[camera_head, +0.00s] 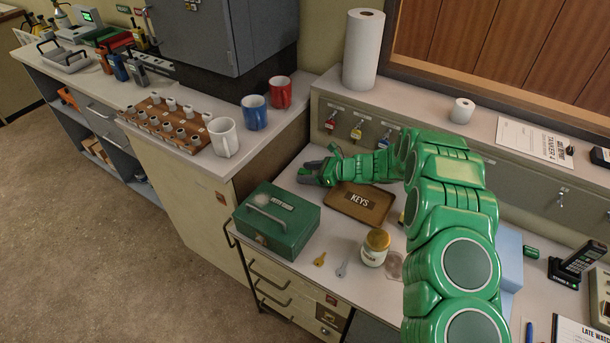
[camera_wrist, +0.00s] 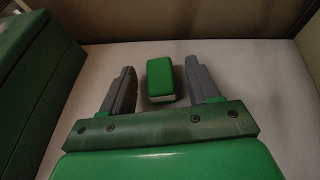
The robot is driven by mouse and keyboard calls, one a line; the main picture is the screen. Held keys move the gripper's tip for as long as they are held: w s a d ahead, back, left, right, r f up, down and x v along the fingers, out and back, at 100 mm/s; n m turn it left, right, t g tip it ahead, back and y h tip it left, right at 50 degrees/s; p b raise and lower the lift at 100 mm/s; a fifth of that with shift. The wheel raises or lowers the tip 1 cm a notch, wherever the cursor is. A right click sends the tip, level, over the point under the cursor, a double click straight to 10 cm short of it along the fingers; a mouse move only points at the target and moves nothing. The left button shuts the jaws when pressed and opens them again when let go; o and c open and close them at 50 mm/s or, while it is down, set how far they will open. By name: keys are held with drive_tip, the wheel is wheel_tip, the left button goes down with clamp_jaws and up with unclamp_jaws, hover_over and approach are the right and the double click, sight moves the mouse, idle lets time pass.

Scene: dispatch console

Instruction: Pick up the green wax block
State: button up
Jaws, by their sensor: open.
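The green wax block (camera_wrist: 160,78) lies on the pale desk top, a small block with a green top and a whitish lower side. In the wrist view it sits between the two grey fingers of my gripper (camera_wrist: 162,88), apart from both, with the fingers on its left and right. In the head view my gripper (camera_head: 313,174) is low over the desk behind the green cash box, and the block is mostly hidden there by the gripper. The gripper is open and holds nothing.
The green cash box (camera_head: 275,222) stands close to the left of my gripper; its side also shows in the wrist view (camera_wrist: 38,85). The brown KEYS tray (camera_head: 352,211) lies to the right. A jar (camera_head: 375,248) and two keys lie nearer. A panel wall rises behind.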

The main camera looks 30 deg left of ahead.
drive_tip(key=shift+x, duration=0.9)
drive_tip(key=shift+c, duration=0.4)
drive_tip(key=c, duration=1)
